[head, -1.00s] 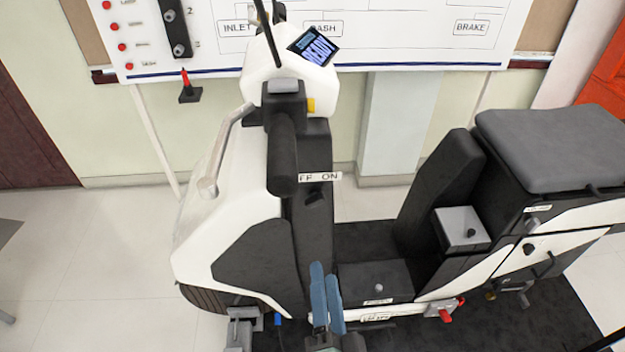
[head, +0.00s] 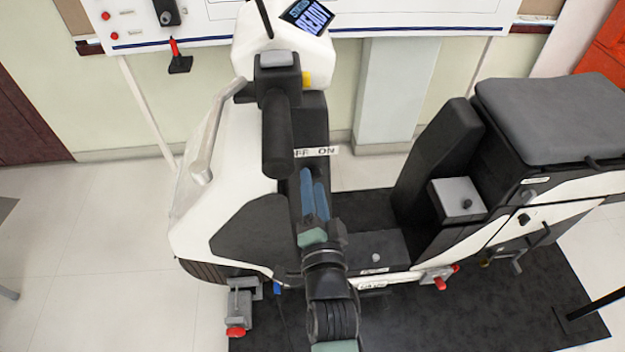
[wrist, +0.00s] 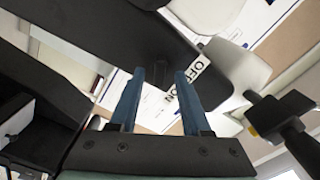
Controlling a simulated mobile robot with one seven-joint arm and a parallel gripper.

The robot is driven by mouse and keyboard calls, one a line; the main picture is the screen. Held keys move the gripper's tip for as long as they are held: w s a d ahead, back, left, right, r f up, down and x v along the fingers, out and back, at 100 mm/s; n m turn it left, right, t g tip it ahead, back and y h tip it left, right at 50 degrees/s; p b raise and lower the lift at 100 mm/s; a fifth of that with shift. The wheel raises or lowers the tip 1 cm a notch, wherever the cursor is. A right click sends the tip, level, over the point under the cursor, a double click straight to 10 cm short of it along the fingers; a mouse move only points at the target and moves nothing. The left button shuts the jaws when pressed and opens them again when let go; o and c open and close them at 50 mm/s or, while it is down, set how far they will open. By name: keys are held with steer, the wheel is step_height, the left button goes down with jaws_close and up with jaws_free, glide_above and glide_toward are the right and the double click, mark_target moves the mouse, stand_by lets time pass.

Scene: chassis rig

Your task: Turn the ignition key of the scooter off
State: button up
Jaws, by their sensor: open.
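The ignition key is hidden behind the fingers there. In the wrist view the fingers (wrist: 160,74) point toward the dark panel, with a dark shape between them that I cannot surely tell is the key. I cannot tell whether they touch it.
The black handlebar grip (head: 277,135) hangs close to the left of my fingers. The seat (head: 555,115) and a grey box (head: 457,200) are to the right. The dark footwell floor is below. A white board (head: 430,15) is on the wall behind.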

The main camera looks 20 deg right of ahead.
steer(key=shift+x, duration=0.9)
jaws_close()
steer(key=shift+f+n+b, duration=0.1)
steer(key=shift+n+b, duration=0.2)
steer(key=shift+b, duration=0.05)
steer(key=n+b, duration=0.4)
steer(key=n, duration=0.7)
steer(key=shift+n+b, duration=0.3)
